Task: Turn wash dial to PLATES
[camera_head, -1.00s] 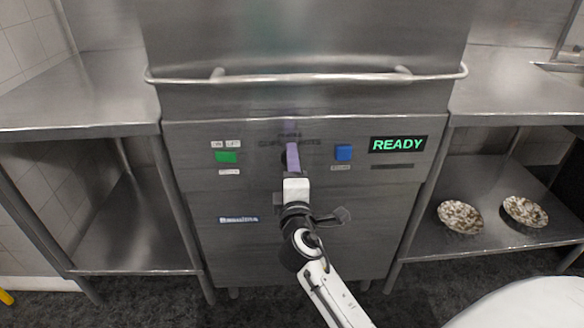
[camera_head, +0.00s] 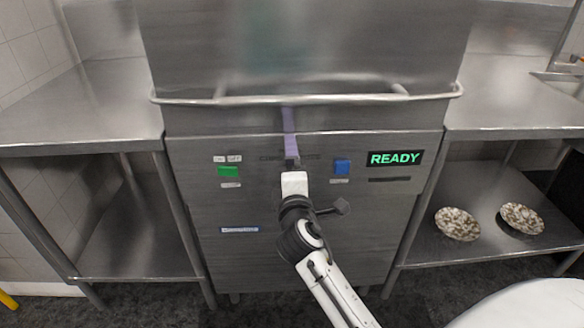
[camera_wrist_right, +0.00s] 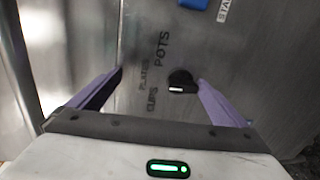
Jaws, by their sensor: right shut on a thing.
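The wash dial (camera_wrist_right: 182,82) is a small black knob on the machine's steel front, with a white mark on the CUPS side. The CUPS, PLATES and POTS labels (camera_wrist_right: 162,50) stand beside it in the right wrist view. In the head view my right gripper (camera_head: 292,160) is in front of the panel and hides the dial. My left gripper is not in view.
A green button (camera_head: 228,171) and a blue button (camera_head: 343,167) flank the dial area. A display (camera_head: 395,158) reads READY. A bar handle (camera_head: 250,100) crosses above. Steel tables stand on both sides; two speckled plates (camera_head: 457,224) lie on the right lower shelf.

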